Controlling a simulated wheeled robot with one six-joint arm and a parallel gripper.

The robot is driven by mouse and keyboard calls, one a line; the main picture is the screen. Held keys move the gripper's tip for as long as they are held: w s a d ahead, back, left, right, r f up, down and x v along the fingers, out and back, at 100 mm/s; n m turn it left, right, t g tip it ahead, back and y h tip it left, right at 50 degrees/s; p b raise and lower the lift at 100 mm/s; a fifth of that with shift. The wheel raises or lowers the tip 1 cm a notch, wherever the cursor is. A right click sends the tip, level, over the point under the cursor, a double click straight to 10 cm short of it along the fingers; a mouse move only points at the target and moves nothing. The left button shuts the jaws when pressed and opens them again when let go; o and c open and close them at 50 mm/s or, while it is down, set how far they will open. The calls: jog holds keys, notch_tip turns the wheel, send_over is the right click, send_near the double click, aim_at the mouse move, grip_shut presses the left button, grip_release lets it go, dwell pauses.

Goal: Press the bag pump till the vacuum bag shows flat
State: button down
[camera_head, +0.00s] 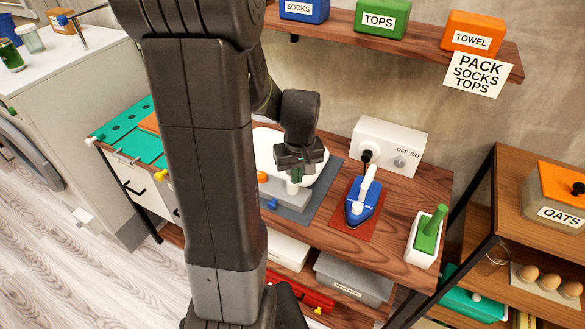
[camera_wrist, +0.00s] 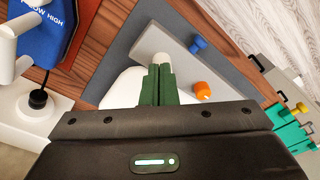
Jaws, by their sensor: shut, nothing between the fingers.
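The pump is a grey block (camera_head: 290,198) with a white round-topped plunger (camera_head: 292,187), an orange knob (camera_head: 262,177) and a blue knob (camera_head: 272,203). A white rounded shape (camera_head: 267,143), likely the vacuum bag, lies behind it, partly hidden by my arm. My gripper (camera_head: 296,176) is shut and empty, its green fingertips pointing down at the plunger. In the wrist view my gripper (camera_wrist: 160,68) has its tips right at the white plunger top (camera_wrist: 165,57); whether they touch I cannot tell. How full the bag is I cannot tell.
A blue iron (camera_head: 362,199) stands on a red-brown mat to the right, near a white switch box (camera_head: 389,145). A green-handled tool in a white holder (camera_head: 428,236) stands farther right. A shelf (camera_head: 400,38) with labelled boxes hangs above, with a note reading PACK SOCKS TOPS (camera_head: 478,74).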

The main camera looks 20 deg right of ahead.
notch_tip(320, 180, up, 12)
jog(key=s, duration=0.1)
jog(key=shift+s+r, duration=0.15)
jog(key=shift+r, duration=0.1)
dwell(0.6)
jog(key=w+f+p, duration=0.3)
jog(key=f+p, duration=0.1)
jog(key=p, duration=0.5)
jog(key=shift+w+d, duration=0.1)
jog(key=shift+w, duration=0.25)
jog(key=shift+w+f+b, duration=0.2)
jog(key=shift+f+b, duration=1.05)
jog(key=shift+f, duration=0.45)
jog(key=shift+w+f+b, duration=0.15)
jog(key=shift+f+b, duration=1.05)
jog(key=shift+f, duration=0.5)
